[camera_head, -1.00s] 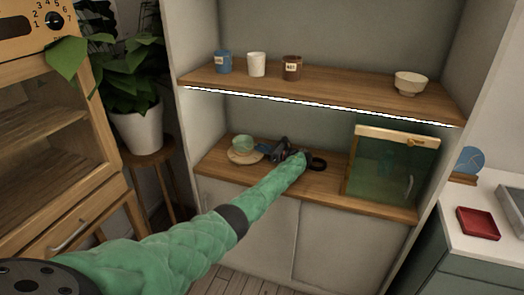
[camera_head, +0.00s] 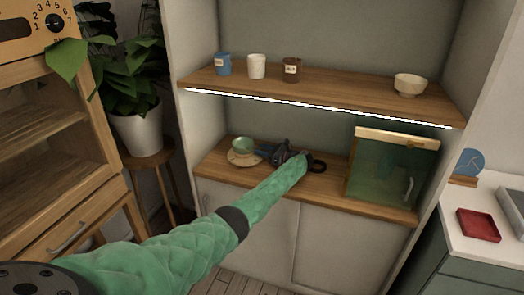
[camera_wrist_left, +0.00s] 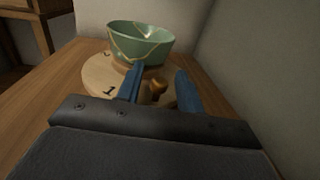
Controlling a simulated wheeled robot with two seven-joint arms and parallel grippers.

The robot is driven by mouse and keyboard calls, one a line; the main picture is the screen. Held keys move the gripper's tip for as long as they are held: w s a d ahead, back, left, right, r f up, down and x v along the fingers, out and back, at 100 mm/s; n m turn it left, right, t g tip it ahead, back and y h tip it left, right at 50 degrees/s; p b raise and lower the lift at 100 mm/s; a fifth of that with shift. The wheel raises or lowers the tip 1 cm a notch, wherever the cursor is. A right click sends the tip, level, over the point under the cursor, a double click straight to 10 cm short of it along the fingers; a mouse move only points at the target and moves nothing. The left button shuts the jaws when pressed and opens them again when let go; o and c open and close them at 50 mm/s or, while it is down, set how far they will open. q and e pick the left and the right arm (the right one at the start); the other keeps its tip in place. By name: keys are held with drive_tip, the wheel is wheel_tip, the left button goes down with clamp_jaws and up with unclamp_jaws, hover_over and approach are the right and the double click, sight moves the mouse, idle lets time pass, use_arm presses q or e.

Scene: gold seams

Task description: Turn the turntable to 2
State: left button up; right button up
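The turntable (camera_head: 240,161) is a pale round wooden disc on the lower shelf of the cabinet. In the left wrist view its bare rim (camera_wrist_left: 98,76) shows a "1" at the near left; other marks are partly hidden. A green bowl with gold seams (camera_wrist_left: 140,42) stands on it and also shows in the head view (camera_head: 243,145). A small brown peg (camera_wrist_left: 156,88) stands on the near part of the disc. My left gripper (camera_head: 264,150) is open, its blue fingers (camera_wrist_left: 158,84) on either side of the peg; contact cannot be told. My right gripper is out of view.
A glass-fronted box (camera_head: 385,175) stands right of my left arm on the same shelf. A dark ring-shaped thing (camera_head: 318,167) shows beside my wrist. The upper shelf (camera_head: 340,96) holds cups and a bowl (camera_head: 409,85). The cabinet's side wall is close left.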

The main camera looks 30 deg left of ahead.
use_arm(q)
drive_tip(key=d, duration=0.3)
drive_tip(key=d+b, duration=0.1)
drive_tip(key=d, duration=0.2)
drive_tip(key=shift+w+d, duration=0.2)
drive_tip(key=shift+d, duration=0.5)
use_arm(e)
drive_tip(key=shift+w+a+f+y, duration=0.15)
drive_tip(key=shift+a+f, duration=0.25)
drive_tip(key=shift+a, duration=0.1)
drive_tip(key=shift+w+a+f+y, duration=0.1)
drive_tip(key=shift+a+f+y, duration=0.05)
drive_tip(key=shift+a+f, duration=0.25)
use_arm(q)
drive_tip(key=shift+c, duration=0.3)
